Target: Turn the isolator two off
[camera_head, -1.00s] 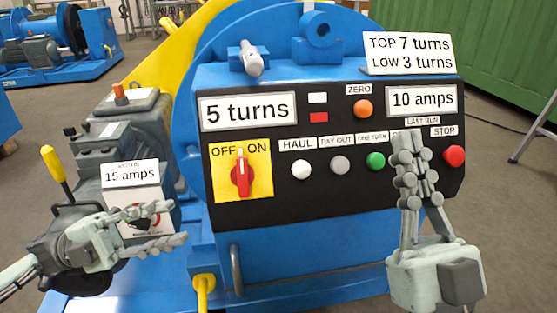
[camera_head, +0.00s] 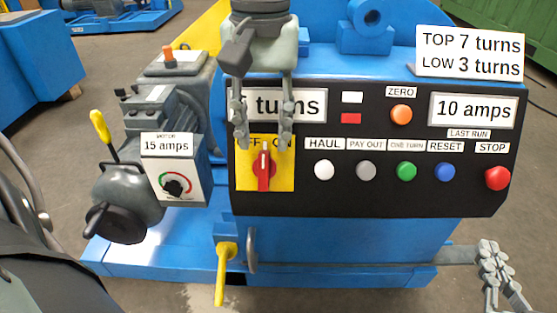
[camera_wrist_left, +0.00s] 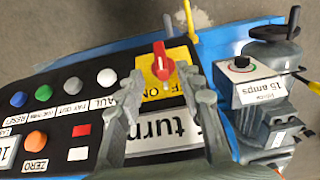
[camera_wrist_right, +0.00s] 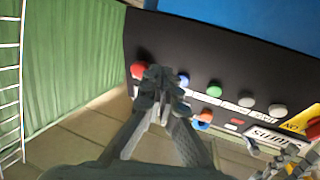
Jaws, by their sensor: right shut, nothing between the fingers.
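The isolator is a red rotary handle (camera_head: 264,168) on a yellow plate (camera_head: 283,181) marked OFF and ON, at the left end of the black panel (camera_head: 380,203). Its handle stands about upright. My left gripper (camera_head: 263,140) points down from above, open, with its fingers on either side of the plate's upper part, partly hiding the labels. In the left wrist view the red handle (camera_wrist_left: 162,68) shows just beyond and between the open fingertips (camera_wrist_left: 155,82); I see no contact. My right gripper (camera_head: 492,262) is shut and empty at the lower right, below the panel; it also shows in the right wrist view (camera_wrist_right: 158,80).
A row of buttons runs right of the isolator, from white (camera_head: 324,170) to the red STOP (camera_head: 497,178). A motor box with a dial (camera_head: 174,186) stands at left. A yellow lever (camera_head: 225,270) hangs below the panel. Blue machine parts stand behind it.

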